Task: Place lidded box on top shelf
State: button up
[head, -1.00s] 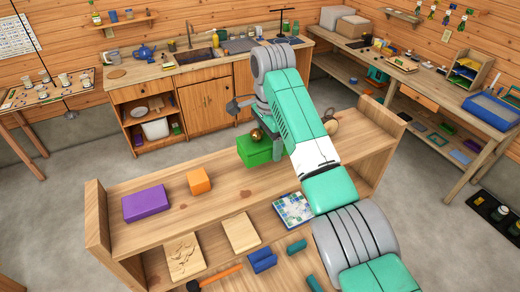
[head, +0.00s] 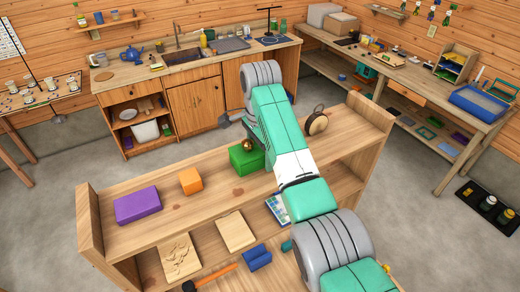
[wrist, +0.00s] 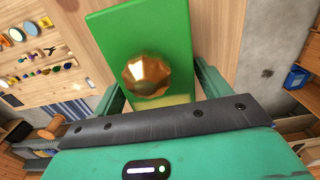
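The lidded box (head: 243,160) is green with a round gold knob on its lid. It is upright at the top shelf (head: 222,197) of the wooden unit, right of the orange block, and looks to be on or just above the board. In the wrist view the green lid (wrist: 128,30) and gold knob (wrist: 147,75) fill the upper middle. My gripper (wrist: 162,92) has one finger at each side of the box, close against it, and appears shut on it. The exact finger contact is partly hidden by the gripper body.
A purple box (head: 137,205) and an orange block (head: 190,181) stand left on the same shelf. A round dark-rimmed item (head: 317,122) stands at its right. Upright end boards (head: 97,225) bound the shelf. Bare wood lies between the orange block and green box.

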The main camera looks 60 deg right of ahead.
jog(key=shift+o, duration=0.2)
notch_tip(320, 180, up, 5)
jog(key=shift+s+d+r, duration=0.1)
jog(key=shift+d, duration=0.05)
notch_tip(320, 180, up, 7)
dwell(0.4)
